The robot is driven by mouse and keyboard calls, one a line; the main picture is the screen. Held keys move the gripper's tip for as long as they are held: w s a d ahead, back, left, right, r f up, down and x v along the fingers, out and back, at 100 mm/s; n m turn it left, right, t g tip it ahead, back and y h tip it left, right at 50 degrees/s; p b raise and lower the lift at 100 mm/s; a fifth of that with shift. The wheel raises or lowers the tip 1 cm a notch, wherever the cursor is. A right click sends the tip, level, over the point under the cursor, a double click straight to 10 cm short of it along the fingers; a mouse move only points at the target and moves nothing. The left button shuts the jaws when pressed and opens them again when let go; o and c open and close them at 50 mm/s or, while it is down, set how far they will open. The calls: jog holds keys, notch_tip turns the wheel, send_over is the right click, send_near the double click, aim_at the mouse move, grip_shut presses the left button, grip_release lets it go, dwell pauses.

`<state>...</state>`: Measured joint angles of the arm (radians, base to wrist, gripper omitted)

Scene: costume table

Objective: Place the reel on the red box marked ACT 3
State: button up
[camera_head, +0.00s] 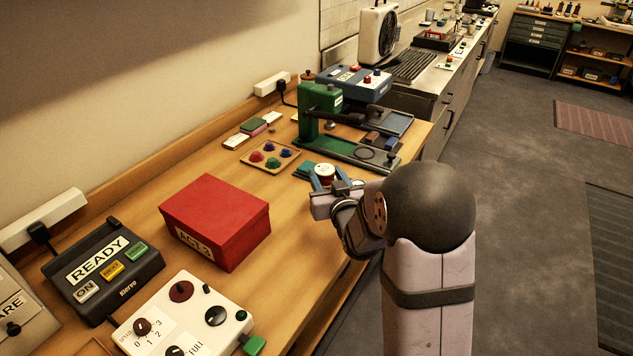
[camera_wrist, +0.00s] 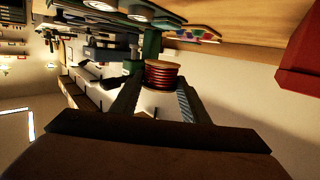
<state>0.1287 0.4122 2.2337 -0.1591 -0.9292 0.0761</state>
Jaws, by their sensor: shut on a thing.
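The reel (camera_head: 325,171) is small, with red winding and a pale top, and it is between the fingers of my gripper (camera_head: 324,182). In the wrist view the reel (camera_wrist: 163,76) shows as a red spool between the two fingertips (camera_wrist: 158,88). My gripper is shut on it, near the right edge of the table. The red box marked ACT 3 (camera_head: 216,215) stands on the table to the left of my gripper, and its lid is bare. Part of the box (camera_wrist: 300,55) shows at the upper right of the wrist view.
A green machine (camera_head: 318,108) stands behind my gripper. A small tray (camera_head: 247,158) holds coloured pieces behind the box. A READY panel (camera_head: 103,268) and a white control box (camera_head: 183,318) stand left and in front of the box. Bare table lies between box and gripper.

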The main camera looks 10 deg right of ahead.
jog(key=a+r+n+y+p, duration=0.1)
jog(key=a+r+n+y, duration=0.2)
jog(key=a, duration=0.8)
notch_tip(320, 180, up, 8)
jog(key=n+g+y+p, duration=0.2)
jog(key=y, duration=0.2)
send_over(216, 209)
jog(key=shift+f+p, duration=0.5)
jog(key=shift+f, duration=4.65)
jog(key=shift+f, duration=0.15)
jog(key=o, duration=1.1)
